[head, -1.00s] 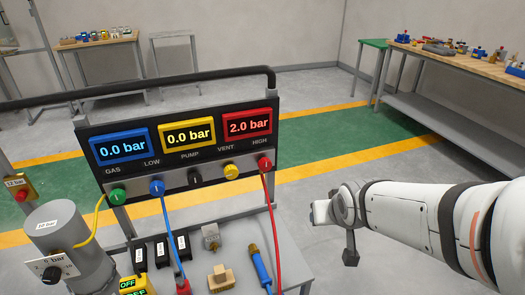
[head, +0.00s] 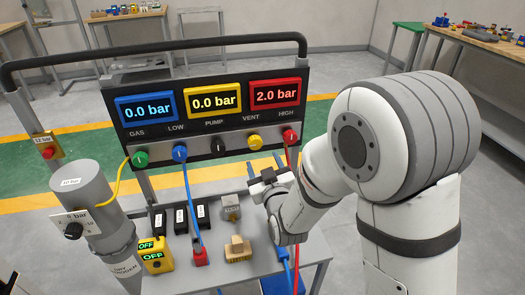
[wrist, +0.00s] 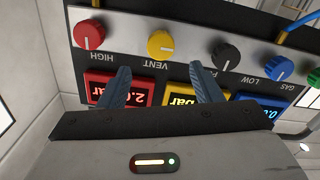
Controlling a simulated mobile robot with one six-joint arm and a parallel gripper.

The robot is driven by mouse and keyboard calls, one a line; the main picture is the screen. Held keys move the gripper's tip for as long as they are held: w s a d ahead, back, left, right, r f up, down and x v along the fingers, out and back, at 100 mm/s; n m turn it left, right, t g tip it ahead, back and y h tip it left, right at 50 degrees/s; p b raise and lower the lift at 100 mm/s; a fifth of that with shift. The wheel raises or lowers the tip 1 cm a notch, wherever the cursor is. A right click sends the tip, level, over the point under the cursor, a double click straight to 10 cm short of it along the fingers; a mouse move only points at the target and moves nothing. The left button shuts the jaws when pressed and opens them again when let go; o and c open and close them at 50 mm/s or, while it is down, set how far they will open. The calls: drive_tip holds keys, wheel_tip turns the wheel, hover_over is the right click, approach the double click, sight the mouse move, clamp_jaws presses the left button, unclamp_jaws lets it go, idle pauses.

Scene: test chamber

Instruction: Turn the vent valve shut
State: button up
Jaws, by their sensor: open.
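The vent valve is a yellow knob (head: 254,142) on the panel, under the label VENT. In the wrist view, which is upside down, the yellow knob (wrist: 161,44) shows a pale pointer line lying roughly sideways. My gripper (head: 266,168) is just below and in front of the panel. In the wrist view my gripper (wrist: 158,76) is open and empty, its two blue fingers apart, with the knob beyond the tips and between them. The fingers do not appear to touch the knob.
The red HIGH knob (wrist: 90,35) and black PUMP knob (wrist: 225,53) flank the yellow one. The red display (head: 275,93) reads 2.0 bar; the blue and yellow ones read 0.0 bar. Blue and red hoses hang from the panel. Blocks and fittings stand on the bench (head: 215,272) below.

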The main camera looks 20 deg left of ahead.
sight(256, 145)
drive_tip(key=p+x, duration=0.1)
drive_tip(key=x, duration=0.6)
drive_tip(key=shift+w+a, duration=0.15)
drive_tip(key=shift+w, duration=0.1)
drive_tip(key=shift+c, duration=0.5)
